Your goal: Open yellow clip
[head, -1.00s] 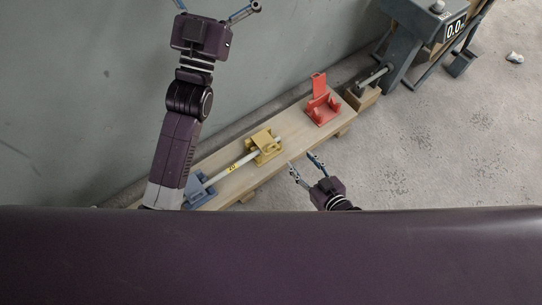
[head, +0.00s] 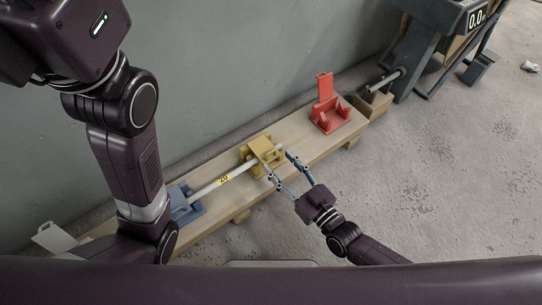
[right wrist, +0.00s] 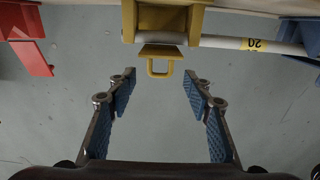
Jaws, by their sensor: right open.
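The yellow clip (head: 256,148) sits on the wooden plank, its lid down over a white conduit (head: 222,180) marked "20". In the right wrist view the yellow clip (right wrist: 160,16) is at the top middle, with its looped tab (right wrist: 160,66) pointing toward me. My right gripper (head: 279,162) is open and empty, just in front of the yellow clip. In the right wrist view its fingertips (right wrist: 155,80) lie on either side of the tab, apart from it. My left gripper's body (head: 62,38) is at the top left; its fingers are out of view.
A red clip (head: 331,120) stands open, lid upright, farther along the plank (head: 298,128). A blue clip (head: 184,204) at the near end is partly hidden by my left arm. A grey machine (head: 425,55) stands beyond the plank.

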